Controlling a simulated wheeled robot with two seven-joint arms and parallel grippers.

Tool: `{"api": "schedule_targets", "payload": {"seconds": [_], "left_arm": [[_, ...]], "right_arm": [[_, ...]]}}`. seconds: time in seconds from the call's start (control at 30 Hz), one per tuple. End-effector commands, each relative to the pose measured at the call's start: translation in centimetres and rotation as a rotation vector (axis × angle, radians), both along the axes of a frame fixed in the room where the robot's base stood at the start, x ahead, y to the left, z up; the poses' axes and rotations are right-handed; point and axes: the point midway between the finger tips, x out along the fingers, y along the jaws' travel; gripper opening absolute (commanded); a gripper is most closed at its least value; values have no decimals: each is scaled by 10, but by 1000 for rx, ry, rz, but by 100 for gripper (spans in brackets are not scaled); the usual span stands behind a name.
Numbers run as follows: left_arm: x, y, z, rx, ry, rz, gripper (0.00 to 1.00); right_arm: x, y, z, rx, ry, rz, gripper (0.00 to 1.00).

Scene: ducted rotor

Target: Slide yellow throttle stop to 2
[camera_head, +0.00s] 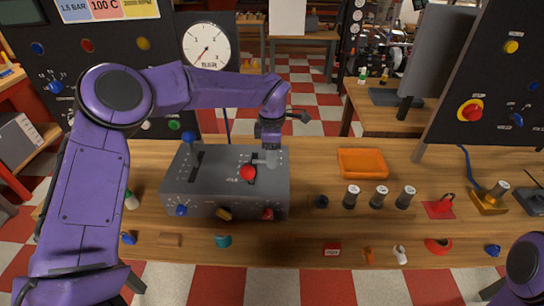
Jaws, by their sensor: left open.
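The grey control box (180,192) stands on the wooden table, left of the middle. A yellow piece (224,213), which looks like the throttle stop, sits low on its front face. The scale marks beside it are too small to read. A lever with a red ball (248,173) and one with a blue ball (189,137) rise from slots in the box top. My left gripper (271,158) points down over the right part of the box top, behind and right of the yellow piece and apart from it. It is open. My right gripper is out of view.
A blue knob (181,210) and a red piece (267,214) flank the yellow one. An orange tray (362,163), several dark cylinders with light tops and small loose parts lie to the right. Dark panels stand behind left and at right.

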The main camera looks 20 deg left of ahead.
Motion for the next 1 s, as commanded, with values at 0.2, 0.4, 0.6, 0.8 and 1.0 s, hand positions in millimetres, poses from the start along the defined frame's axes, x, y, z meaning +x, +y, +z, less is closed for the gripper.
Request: {"api": "schedule_targets", "payload": {"seconds": [0.2,0.4,0.6,0.8,1.0], "left_arm": [[1,-1,51,0,-4,1,49],[0,-1,87,1,-1,0,49],[-1,-2,95,1,2,-2,49],[-1,-2,95,1,1,-1,49],[0,-2,100,1,1,-1,49]], "right_arm": [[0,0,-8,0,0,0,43],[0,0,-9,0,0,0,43],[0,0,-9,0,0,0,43],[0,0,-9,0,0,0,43],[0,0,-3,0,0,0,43]]}}
